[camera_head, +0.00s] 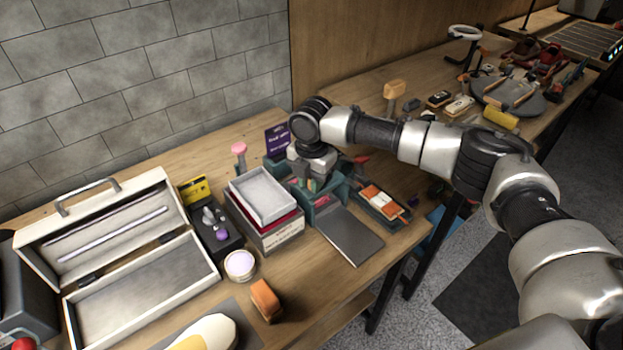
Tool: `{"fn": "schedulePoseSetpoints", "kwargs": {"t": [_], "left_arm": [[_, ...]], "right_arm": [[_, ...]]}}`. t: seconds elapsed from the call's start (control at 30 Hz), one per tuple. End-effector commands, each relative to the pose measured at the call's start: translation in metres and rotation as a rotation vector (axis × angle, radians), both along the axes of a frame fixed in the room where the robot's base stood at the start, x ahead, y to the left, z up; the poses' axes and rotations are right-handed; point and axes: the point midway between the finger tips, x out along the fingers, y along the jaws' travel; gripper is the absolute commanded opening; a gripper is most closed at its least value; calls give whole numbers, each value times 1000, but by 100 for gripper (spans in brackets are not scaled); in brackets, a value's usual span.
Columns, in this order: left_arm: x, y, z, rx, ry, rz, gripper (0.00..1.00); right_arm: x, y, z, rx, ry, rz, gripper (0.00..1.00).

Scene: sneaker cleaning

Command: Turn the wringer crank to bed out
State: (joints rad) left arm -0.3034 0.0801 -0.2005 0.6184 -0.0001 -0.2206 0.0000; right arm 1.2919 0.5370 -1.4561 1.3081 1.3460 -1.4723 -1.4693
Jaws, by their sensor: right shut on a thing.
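A teal machine (333,203), which seems to be the wringer, stands near the right end of the wooden workbench. A flat dark grey plate (347,237) sticks out from it toward the front edge. My right arm comes in from the right and my right gripper (314,184) points down at the top of the machine. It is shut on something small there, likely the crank. The wrist and fingers hide the crank, so its angle cannot be told. My left gripper is out of view.
An open wooden case (130,290), stacked boxes (262,205), a round jar (240,265) and an orange-brown block (265,299) are to the left. A tray with orange items (380,205) lies just right. A second cluttered bench (370,85) stands behind.

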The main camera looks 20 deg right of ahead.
Motion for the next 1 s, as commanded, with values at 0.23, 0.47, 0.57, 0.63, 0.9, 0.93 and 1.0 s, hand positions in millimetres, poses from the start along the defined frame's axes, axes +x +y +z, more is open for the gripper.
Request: {"fn": "schedulePoseSetpoints", "kwargs": {"t": [0.23, 0.47, 0.57, 0.63, 0.9, 0.93, 1.0], "left_arm": [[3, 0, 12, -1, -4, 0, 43], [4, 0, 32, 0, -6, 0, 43], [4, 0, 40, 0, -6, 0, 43], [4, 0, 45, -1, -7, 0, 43], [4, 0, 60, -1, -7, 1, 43], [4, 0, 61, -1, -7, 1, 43], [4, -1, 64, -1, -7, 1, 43]], "right_arm": [[3, 4, 3, 2, 2, -78, 0], [9, 9, 4, 3, 4, -249, 0], [13, 12, 4, 4, 3, -341, 0], [16, 13, 3, 3, 3, -408, 0], [29, 17, 2, 2, 3, -666, 0], [30, 17, 2, 3, 3, -695, 0], [34, 17, 2, 2, 2, -761, 0]]}}
